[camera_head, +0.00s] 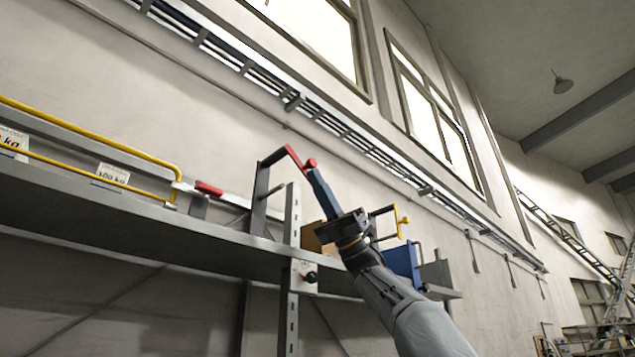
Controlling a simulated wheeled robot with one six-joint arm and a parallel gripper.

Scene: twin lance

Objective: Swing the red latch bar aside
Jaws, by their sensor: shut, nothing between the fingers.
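A red latch bar (293,157) sits at the top of a dark upright frame (261,195) on the shelf. A red knob (311,163) shows at its right end. My gripper (314,174) reaches up from the lower right, with its long blue-grey fingers shut and nothing between them. The fingertips are at the red knob in the picture. I cannot tell whether they touch it or are in front of it. The fingers and gripper body hide part of what lies behind them.
A grey shelf (120,215) runs along the wall, with a yellow rail (95,143) at left and a red-handled item (209,188) on it. A slotted post (293,215) stands left of my gripper. A blue bin (403,262) and a yellow-handled bracket (400,220) are at right.

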